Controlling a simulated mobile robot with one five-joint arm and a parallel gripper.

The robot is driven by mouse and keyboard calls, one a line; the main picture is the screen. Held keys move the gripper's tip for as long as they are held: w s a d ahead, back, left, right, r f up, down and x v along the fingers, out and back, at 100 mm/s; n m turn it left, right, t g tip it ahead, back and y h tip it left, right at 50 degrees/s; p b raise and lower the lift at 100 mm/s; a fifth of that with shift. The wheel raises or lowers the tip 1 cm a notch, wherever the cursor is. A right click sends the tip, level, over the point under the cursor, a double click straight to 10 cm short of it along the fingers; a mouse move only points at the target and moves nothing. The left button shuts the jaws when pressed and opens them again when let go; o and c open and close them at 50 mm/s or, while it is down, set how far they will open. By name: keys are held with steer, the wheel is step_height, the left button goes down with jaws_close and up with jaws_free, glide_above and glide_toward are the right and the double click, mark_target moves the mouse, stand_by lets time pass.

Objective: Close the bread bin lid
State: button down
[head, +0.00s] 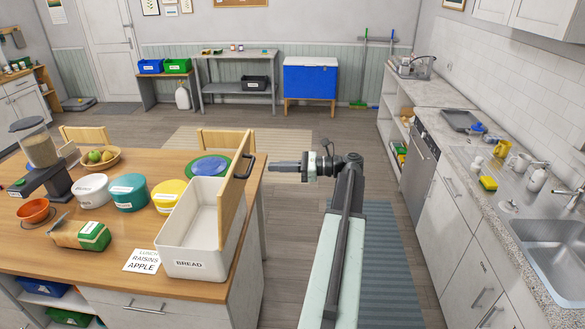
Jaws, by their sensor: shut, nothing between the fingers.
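The white bread bin (188,250), labelled BREAD, stands at the right edge of the wooden island top. My gripper (272,166) is shut and empty, pointing left.
On the island (60,175), left of the bin, stand white (91,191), teal (128,193) and yellow (168,197) containers. A blue-green round item (209,167) sits behind the bin. A note (142,260) and a green-wrapped loaf (90,236) lie left of it. A counter with a sink (549,257) runs along the right.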

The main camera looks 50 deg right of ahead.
steer(key=x, duration=0.4)
steer(key=shift+w+a, duration=0.3)
